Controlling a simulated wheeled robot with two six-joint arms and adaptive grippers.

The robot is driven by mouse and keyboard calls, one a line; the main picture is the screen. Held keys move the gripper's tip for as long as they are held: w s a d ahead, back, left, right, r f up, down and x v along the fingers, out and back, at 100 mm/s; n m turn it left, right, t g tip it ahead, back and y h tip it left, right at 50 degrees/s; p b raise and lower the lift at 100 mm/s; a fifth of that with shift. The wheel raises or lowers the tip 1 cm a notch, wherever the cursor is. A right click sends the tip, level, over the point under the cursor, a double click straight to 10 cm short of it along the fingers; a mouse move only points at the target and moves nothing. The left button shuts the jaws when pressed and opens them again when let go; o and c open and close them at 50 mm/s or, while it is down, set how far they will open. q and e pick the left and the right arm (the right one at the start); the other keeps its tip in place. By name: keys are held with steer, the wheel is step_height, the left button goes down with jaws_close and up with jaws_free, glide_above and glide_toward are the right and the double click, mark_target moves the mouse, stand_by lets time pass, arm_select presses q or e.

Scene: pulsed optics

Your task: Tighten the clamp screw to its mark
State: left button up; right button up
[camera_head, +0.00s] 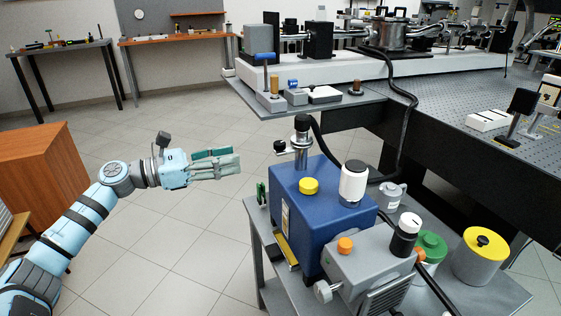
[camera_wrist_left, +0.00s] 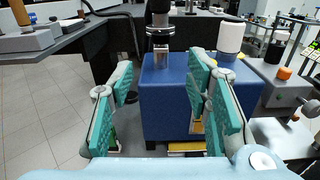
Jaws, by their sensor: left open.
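My left gripper (camera_head: 234,158) is open and empty, held out over the floor to the left of the blue pump body (camera_head: 320,205). In the left wrist view its two green-padded fingers (camera_wrist_left: 163,80) stand apart, with the pump beyond them. A metal clamp fitting (camera_head: 299,142) sits on top of the pump at the foot of a black hose. A small black knob (camera_head: 279,146) sticks out from its left side and looks like the clamp screw. The gripper is apart from it. The fitting also shows in the left wrist view (camera_wrist_left: 161,48). I cannot make out a mark. My right gripper is not in view.
The black hose (camera_head: 400,125) runs up to the optical table (camera_head: 480,115).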

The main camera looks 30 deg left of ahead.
mark_target(279, 142)
arm_select(q)
steer(key=x, duration=0.8)
steer(key=p+x, duration=0.1)
steer(key=x, duration=0.3)
steer(key=shift+r, duration=0.3)
steer(key=shift+w+d, duration=0.2)
steer(key=shift+d, duration=0.15)
steer(key=shift+w+d, duration=0.2)
jaws_close()
steer(key=shift+a+f, duration=0.1)
steer(key=shift+f, duration=0.05)
steer(key=m+g+h+b, duration=0.1)
steer(key=b, duration=0.2)
steer(key=shift+f, duration=0.1)
steer(key=shift+g+h, duration=0.3)
steer(key=shift+r, duration=0.2)
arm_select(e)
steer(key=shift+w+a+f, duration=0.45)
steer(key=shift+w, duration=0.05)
arm_select(q)
jaws_free()
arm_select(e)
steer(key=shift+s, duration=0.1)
